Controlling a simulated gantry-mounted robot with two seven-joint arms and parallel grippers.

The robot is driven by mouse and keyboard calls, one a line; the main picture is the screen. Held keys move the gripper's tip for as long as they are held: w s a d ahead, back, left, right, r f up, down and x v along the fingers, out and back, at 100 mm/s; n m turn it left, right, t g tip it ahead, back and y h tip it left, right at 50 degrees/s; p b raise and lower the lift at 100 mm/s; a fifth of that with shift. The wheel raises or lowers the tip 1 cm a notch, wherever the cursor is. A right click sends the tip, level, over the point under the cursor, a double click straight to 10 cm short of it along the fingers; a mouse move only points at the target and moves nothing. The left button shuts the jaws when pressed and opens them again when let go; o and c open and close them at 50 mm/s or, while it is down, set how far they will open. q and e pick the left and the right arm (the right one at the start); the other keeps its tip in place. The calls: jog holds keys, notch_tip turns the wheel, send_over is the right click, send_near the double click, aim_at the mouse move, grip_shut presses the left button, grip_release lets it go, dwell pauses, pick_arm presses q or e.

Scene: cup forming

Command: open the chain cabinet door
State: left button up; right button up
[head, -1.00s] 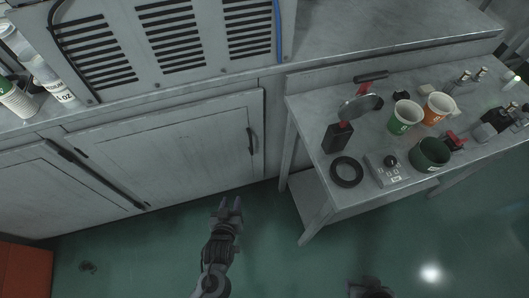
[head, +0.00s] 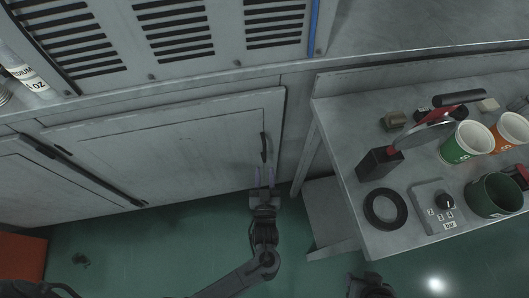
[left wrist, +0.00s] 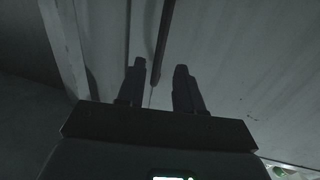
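The grey cabinet door (head: 170,150) is closed, flush with the cabinet front, in the head view. Its dark vertical handle (head: 264,147) is near the door's right edge. My left gripper (head: 264,174) is open just below the handle, fingers pointing up toward it. In the left wrist view the two dark fingers (left wrist: 160,75) are spread, and the dark handle bar (left wrist: 163,40) runs down to between them; I see no grip on it. A dark part at the bottom edge of the head view may be my right gripper (head: 368,286); its fingers cannot be made out.
A metal table (head: 335,140) stands to the right, with a black ring (head: 385,209), a control box (head: 435,207) and several cups. Another cabinet door (head: 45,195) is at left. An orange box (head: 20,262) is on the floor at lower left. Green floor is free in front.

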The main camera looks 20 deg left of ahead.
aim_at(265, 155)
pick_arm(q)
jog(key=b+x, duration=0.1)
jog(key=x, duration=0.5)
jog(key=shift+b, duration=0.3)
jog(key=shift+x, duration=1.1)
jog(key=shift+s, duration=0.1)
grip_shut()
